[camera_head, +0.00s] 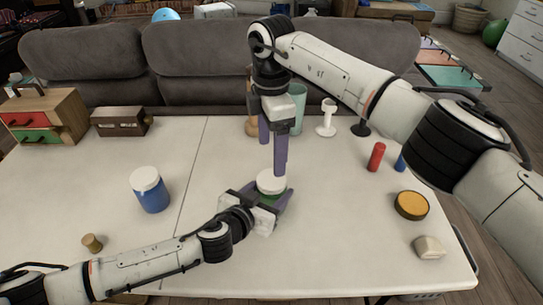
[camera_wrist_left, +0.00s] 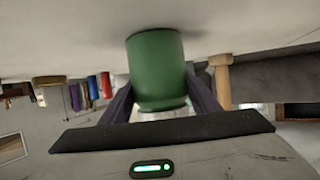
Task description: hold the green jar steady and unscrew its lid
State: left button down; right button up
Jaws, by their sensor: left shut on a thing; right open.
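The green jar stands on the white table near its middle, with its white lid (camera_head: 271,182) on top. In the head view only a little of the jar's green side (camera_head: 268,199) shows. My left gripper (camera_head: 264,197) is shut on the jar, one purple finger on each side. My right gripper (camera_head: 272,158) is open and points down over the lid. One finger reaches close to the lid; I cannot tell if it touches.
A blue jar (camera_head: 151,193) with a white lid and a small wooden piece (camera_head: 92,243) are left. A red cylinder (camera_head: 376,157), a yellow-topped round item (camera_head: 411,205) and a cream block (camera_head: 428,248) are right. A translucent cup (camera_head: 298,105) and white goblet (camera_head: 326,118) stand behind.

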aim_at(272, 179)
jog(key=shift+f+n, duration=0.15)
jog(key=shift+n, duration=0.25)
jog(key=shift+f, duration=0.3)
notch_tip(272, 179, down, 7)
jog(key=shift+f, duration=0.1)
